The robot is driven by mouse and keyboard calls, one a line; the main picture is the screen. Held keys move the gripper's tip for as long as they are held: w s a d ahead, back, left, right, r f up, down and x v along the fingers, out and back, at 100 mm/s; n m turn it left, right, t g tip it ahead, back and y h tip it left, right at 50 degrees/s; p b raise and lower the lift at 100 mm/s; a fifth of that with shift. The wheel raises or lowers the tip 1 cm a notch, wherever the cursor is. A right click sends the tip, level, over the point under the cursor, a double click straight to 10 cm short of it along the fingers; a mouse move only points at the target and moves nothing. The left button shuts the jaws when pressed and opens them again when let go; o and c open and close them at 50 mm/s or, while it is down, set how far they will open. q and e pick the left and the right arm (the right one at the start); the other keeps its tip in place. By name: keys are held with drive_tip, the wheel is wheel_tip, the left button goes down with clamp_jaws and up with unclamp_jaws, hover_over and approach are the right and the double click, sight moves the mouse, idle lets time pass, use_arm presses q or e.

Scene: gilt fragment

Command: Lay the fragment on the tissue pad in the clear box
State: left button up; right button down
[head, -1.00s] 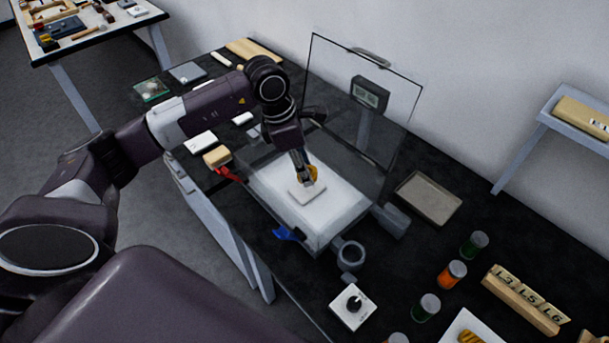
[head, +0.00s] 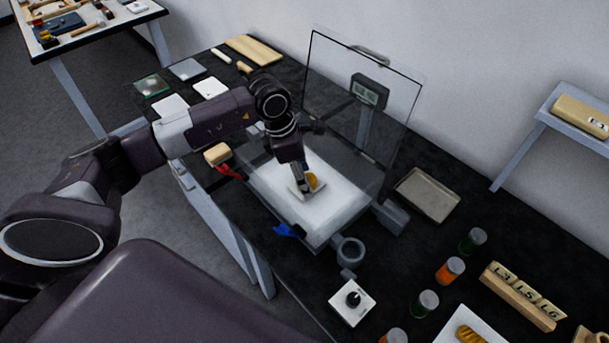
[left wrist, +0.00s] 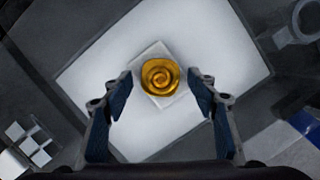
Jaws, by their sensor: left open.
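The gold fragment (head: 313,183), round with a spiral relief, lies on the small white tissue pad (left wrist: 143,60) inside the clear box (head: 322,242). In the left wrist view the fragment (left wrist: 160,75) sits near the middle of the pad. My left gripper (left wrist: 160,92) is open, with one blue-padded finger on each side and gaps to the fragment. The fragment lies just past the fingertips in that view. In the head view my left gripper (head: 305,190) reaches down into the box and partly hides fragment and pad. My right gripper is not in view.
The box's clear lid (head: 330,60) stands raised at the back. A grey tray (head: 428,194) lies right of the box. A grey ring (head: 350,251) and a white knob unit (head: 352,302) are in front. Several jars and a labelled wooden block (head: 520,297) stand lower right.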

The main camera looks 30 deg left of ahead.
use_arm(q)
drive_tip(key=shift+r, duration=0.15)
drive_tip(key=shift+a+r, duration=0.1)
drive_tip(key=shift+r, duration=0.15)
drive_tip(key=b+v, duration=0.3)
drive_tip(key=v, duration=0.8)
drive_tip(key=shift+r, duration=0.25)
